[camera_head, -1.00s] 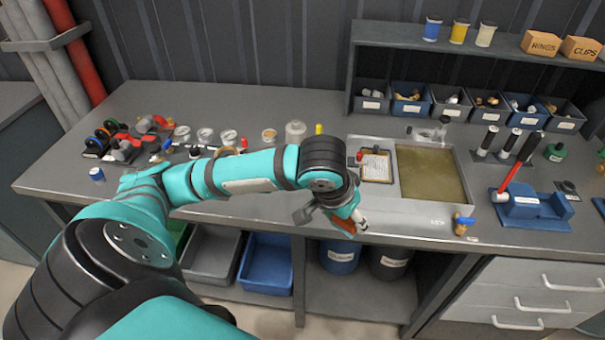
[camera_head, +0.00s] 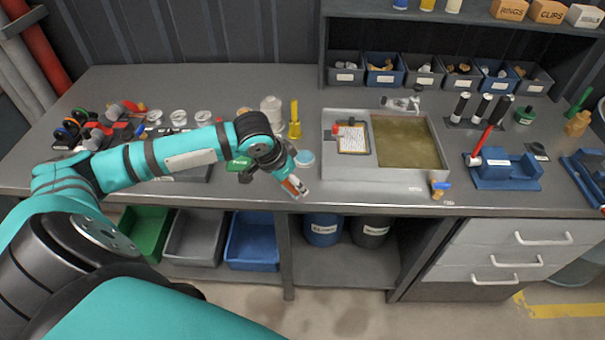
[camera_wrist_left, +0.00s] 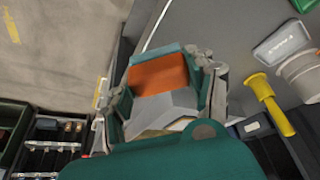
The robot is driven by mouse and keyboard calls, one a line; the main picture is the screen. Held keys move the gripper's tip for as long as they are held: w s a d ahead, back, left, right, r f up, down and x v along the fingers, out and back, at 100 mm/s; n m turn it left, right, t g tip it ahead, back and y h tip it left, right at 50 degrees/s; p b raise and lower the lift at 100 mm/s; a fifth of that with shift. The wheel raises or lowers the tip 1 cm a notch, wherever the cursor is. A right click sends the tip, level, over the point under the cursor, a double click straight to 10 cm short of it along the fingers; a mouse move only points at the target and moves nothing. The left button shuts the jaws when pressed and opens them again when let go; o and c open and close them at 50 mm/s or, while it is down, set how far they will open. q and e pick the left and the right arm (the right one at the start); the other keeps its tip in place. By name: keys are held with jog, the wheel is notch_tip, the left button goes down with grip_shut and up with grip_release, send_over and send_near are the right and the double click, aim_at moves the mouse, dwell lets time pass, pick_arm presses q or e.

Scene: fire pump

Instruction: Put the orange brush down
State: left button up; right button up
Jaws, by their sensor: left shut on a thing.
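The orange brush (camera_wrist_left: 158,75) shows as an orange block between the fingers of my left gripper (camera_wrist_left: 165,95) in the left wrist view. My left gripper is shut on it. In the head view, my left gripper (camera_head: 288,180) is at the front edge of the grey workbench (camera_head: 240,195), left of the metal tray. The brush (camera_head: 293,186) is small there and partly hidden by the fingers. I cannot tell whether it touches the bench. My right gripper is in neither view.
A metal tray (camera_head: 400,178) with a clipboard (camera_head: 352,138) lies right of my gripper. A blue fixture (camera_head: 505,172) stands farther right. Bins (camera_head: 252,240) sit below the bench.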

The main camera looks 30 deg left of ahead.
pick_arm(q)
jog(key=w, duration=0.4)
jog(key=shift+w+f+p, duration=0.15)
jog(key=shift+w+p, duration=0.2)
jog(key=shift+w+a+f, duration=0.1)
jog(key=shift+w, duration=0.05)
notch_tip(320, 180, down, 2)
jog(key=shift+f+p, duration=0.1)
jog(key=shift+p, duration=0.35)
jog(key=shift+f, duration=0.65)
jog(key=o, duration=1)
jog(key=shift+f, duration=0.1)
jog(key=shift+s+a+r, duration=0.1)
jog(key=shift+s+r, duration=0.1)
jog(key=shift+r, duration=0.35)
jog(key=b+v, duration=0.1)
jog(key=v, duration=1)
jog(key=shift+r, duration=0.1)
